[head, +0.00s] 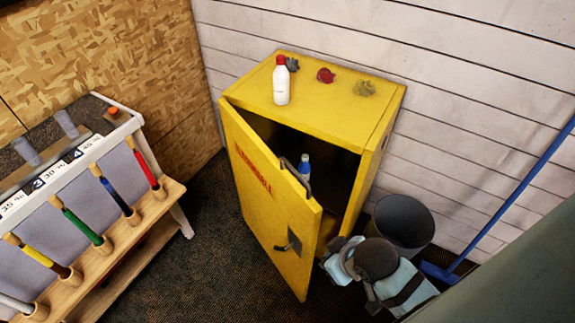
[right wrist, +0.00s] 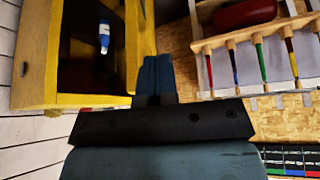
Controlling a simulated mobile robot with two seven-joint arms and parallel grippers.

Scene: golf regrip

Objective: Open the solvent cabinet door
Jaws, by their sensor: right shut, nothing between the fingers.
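The yellow solvent cabinet (head: 325,110) stands against the white wall. Its door (head: 262,205) is partly open, with its free edge swung forward and the dark inside showing. Contact with the door is unclear. My left gripper is not in view.
A white bottle with a red cap (head: 281,85), a red item (head: 325,75) and a crumpled item (head: 364,88) are on the cabinet top. A grey bucket (head: 405,220) and blue-handled tool (head: 515,200) stand right. A club rack (head: 85,180) stands left, with dark floor between.

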